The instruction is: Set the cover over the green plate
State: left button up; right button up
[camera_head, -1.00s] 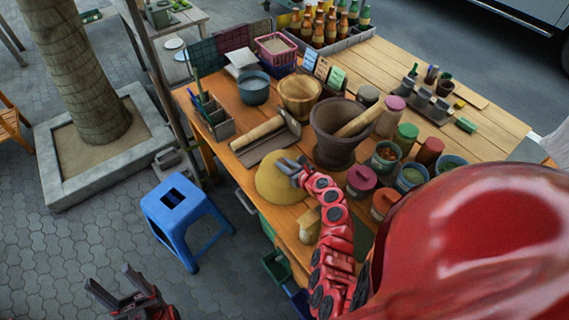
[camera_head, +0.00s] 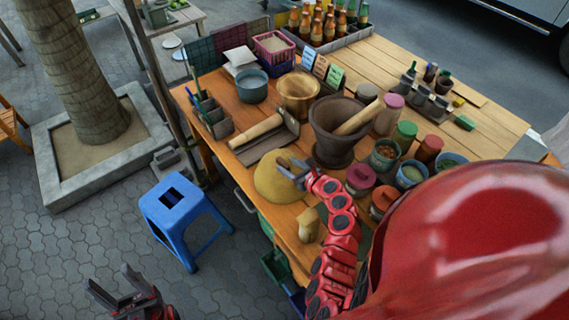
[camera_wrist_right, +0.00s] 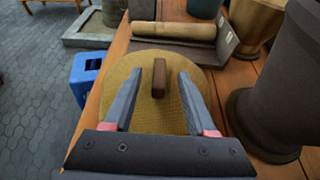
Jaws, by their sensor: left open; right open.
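The cover (camera_head: 278,182) is a round, tan woven dome lying on the near edge of the wooden table. In the right wrist view the cover (camera_wrist_right: 112,104) has a brown bar handle (camera_wrist_right: 159,78) on top. My right gripper (camera_head: 292,170) is above the cover; in its wrist view the right gripper (camera_wrist_right: 160,76) is open, with a finger on each side of the handle and gaps visible. My left gripper (camera_head: 124,288) is open and empty over the paving, away from the table. I cannot clearly make out the green plate; a dark green patch shows beside my right arm, partly hidden.
A large mortar with pestle (camera_head: 335,145) stands right of the cover. A board with a rolling pin (camera_head: 256,131) lies behind it. Several lidded jars (camera_head: 403,137) stand right. A small tan object (camera_head: 308,225) sits at the near edge. A blue stool (camera_head: 172,205) stands left.

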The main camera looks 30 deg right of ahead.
jog(key=b+v, duration=0.3)
jog(key=v, duration=1)
jog(key=shift+s+b, duration=0.3)
jog(key=shift+r, duration=0.2)
